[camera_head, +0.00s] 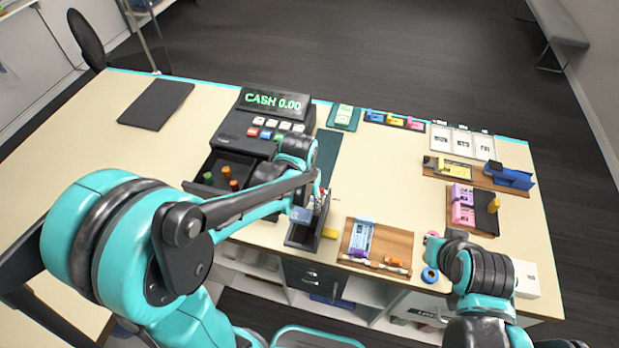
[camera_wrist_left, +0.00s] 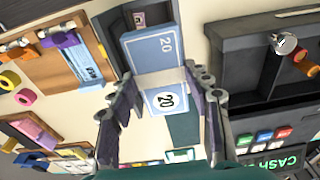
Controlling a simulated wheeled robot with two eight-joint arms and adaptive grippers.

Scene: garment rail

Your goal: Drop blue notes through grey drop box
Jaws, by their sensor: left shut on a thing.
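A blue bundle of notes (camera_wrist_left: 152,50) marked 20, with a pale band, lies between the fingers of my left gripper (camera_wrist_left: 162,112), which is shut on it. In the head view the blue notes (camera_head: 301,215) show at my left gripper (camera_head: 318,199), over the far part of the grey drop box (camera_head: 301,237). In the left wrist view the box (camera_wrist_left: 128,22) is behind the far end of the bundle, with a small pink-marked thing inside. I cannot tell whether the notes touch the box. My right arm shows at lower right, but its fingertips are hidden.
A cash register (camera_head: 262,120) with an open drawer (camera_head: 222,172) stands left of the drop box. A wooden tray (camera_head: 393,241) with a blue-white bundle lies to its right. A pink-bundle tray (camera_head: 486,213) is further right.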

